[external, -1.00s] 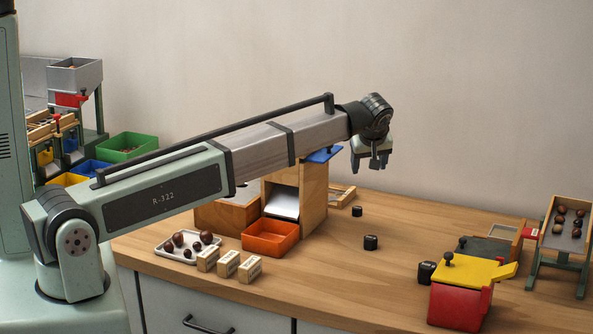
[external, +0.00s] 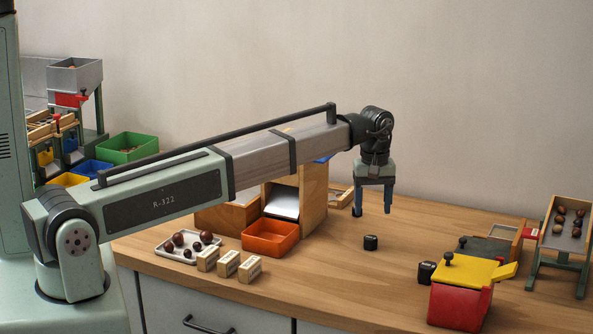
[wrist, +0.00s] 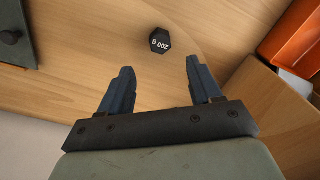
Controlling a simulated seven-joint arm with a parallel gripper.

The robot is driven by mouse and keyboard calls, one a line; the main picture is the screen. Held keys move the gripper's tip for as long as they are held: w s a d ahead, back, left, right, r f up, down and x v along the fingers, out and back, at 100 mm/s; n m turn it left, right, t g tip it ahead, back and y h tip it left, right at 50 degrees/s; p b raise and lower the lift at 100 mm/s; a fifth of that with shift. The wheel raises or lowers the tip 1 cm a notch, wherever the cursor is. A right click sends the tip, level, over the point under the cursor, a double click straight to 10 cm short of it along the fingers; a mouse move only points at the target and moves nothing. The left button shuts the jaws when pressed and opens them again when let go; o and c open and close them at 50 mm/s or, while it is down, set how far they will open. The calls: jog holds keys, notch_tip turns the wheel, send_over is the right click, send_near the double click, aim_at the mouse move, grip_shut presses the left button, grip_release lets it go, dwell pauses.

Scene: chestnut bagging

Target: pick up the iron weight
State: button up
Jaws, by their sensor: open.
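A small black weight (external: 370,242) stands on the wooden table, a short way in front of and below my gripper (external: 373,211). In the wrist view a black weight (wrist: 160,40) marked 200 g lies beyond the gap between the fingertips, not touching them. My gripper (wrist: 160,70) is open and empty, with its fingers pointing down. A larger black weight (external: 426,272) stands to the right, partly behind the red box.
The red box (external: 458,306) with a yellow lid stands at the front right, with a dark green plate (external: 488,250) behind it. An orange tray (external: 270,252) and a wooden chute box (external: 314,200) stand left of my gripper. The table around the middle weight is clear.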

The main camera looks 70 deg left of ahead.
aim_at(370, 237)
jog(key=shift+s+d+f, duration=0.1)
jog(key=shift+s+f, duration=0.05)
jog(key=shift+f, duration=4.15)
grip_shut()
